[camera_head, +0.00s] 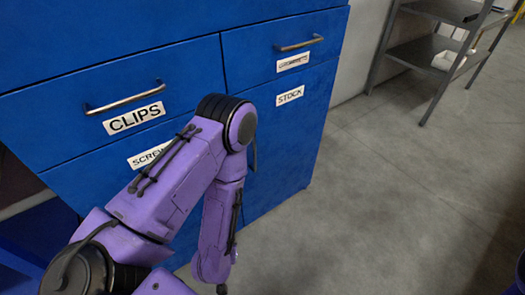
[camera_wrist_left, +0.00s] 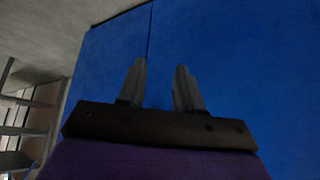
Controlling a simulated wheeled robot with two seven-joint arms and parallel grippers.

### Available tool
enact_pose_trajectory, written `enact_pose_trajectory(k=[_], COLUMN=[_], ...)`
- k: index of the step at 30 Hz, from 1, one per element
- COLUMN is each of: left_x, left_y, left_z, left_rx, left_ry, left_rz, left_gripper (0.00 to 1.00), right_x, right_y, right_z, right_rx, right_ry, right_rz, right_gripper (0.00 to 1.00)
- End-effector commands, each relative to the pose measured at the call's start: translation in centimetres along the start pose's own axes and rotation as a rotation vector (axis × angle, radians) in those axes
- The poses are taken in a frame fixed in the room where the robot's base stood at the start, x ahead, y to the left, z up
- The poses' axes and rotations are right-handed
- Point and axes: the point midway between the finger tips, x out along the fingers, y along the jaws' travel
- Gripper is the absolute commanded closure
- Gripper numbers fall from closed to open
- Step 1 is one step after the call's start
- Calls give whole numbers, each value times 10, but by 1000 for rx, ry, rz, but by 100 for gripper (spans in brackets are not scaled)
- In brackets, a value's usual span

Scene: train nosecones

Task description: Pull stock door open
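The stock door (camera_head: 285,150) is the blue lower-right panel of the cabinet, under a white STOCK label (camera_head: 290,95). It looks shut. Its grey handle (camera_head: 254,155) shows only as a sliver beside my left arm, which hides the rest. My left arm reaches across the cabinet front and bends down. The left gripper is hidden or cut off at the bottom of the head view. In the left wrist view, the left gripper (camera_wrist_left: 160,68) is open with nothing between its fingers. A blue panel with a seam lies beyond the fingers there. My right gripper is out of view.
The CLIPS drawer (camera_head: 60,110) and a smaller drawer (camera_head: 275,40) above the stock door have bar handles. A partly hidden label (camera_head: 150,155) sits below CLIPS. A metal shelf rack (camera_head: 430,50) stands at the back right. Grey floor (camera_head: 390,190) right of the cabinet is clear.

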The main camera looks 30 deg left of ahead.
Motion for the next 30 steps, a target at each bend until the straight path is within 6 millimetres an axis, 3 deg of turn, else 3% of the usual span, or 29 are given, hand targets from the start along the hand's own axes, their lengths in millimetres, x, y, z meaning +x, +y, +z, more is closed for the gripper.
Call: enact_pose_trajectory(k=[1,4,8,12,16,21,30], left_x=[49,90,100,78,53,38,70], left_y=[28,81,124,138,136,131,104], left_z=[-9,-70,-145,-198,-221,-234,-279], left_rx=[-1,3,-40,-136,-215,-251,-253], left_ry=[118,397,706,897,950,954,951], left_rz=[30,39,-51,-212,-327,-385,-388], left_gripper=[65,65,65,65,65,65,65], right_x=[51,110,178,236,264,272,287], right_y=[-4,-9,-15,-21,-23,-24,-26], right_z=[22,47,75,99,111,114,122], right_rx=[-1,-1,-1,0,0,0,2], right_ry=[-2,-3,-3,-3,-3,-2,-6], right_rz=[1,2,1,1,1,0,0], right_gripper=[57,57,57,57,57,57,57])
